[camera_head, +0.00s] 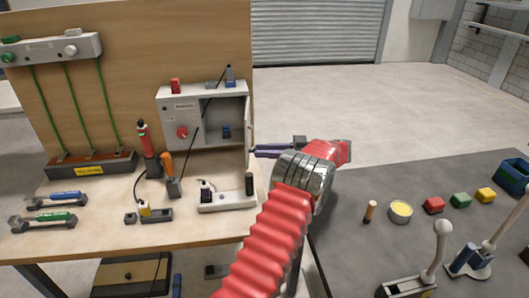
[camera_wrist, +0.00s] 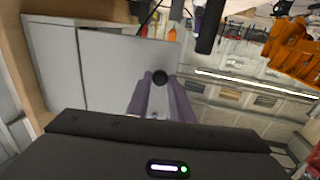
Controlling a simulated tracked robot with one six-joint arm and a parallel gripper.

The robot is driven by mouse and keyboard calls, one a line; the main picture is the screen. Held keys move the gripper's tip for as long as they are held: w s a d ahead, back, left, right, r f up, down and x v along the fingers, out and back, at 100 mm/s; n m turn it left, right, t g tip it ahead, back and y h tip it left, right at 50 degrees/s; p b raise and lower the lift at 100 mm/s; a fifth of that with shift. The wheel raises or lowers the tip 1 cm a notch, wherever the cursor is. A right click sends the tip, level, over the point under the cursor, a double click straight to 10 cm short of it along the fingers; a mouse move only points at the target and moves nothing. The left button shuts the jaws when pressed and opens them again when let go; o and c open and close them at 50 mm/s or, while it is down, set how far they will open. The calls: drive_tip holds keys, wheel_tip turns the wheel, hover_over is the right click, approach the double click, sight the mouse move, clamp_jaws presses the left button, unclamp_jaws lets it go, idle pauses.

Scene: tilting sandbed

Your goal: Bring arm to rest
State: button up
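My gripper (camera_head: 254,150) is at the end of my red arm, beside the open door (camera_head: 248,132) of a grey cabinet. Its two purple fingers point left at the door. In the wrist view the fingers (camera_wrist: 160,78) reach towards the pale door panel (camera_wrist: 118,72), with a small round dark knob (camera_wrist: 160,76) showing between their tips. A gap shows between the fingers. I cannot tell whether the tips touch the knob or are just around it.
The grey cabinet (camera_head: 178,113) with a red knob stands on a wooden workbench (camera_head: 100,198). Several tools and a socket strip (camera_head: 226,201) lie below it. At right a dark table (camera_head: 345,245) holds a yellow tin (camera_head: 400,211), coloured blocks and levers. Open floor lies behind.

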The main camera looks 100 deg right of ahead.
drive_tip(key=o, duration=0.4)
drive_tip(key=shift+o, duration=0.2)
idle(0.6)
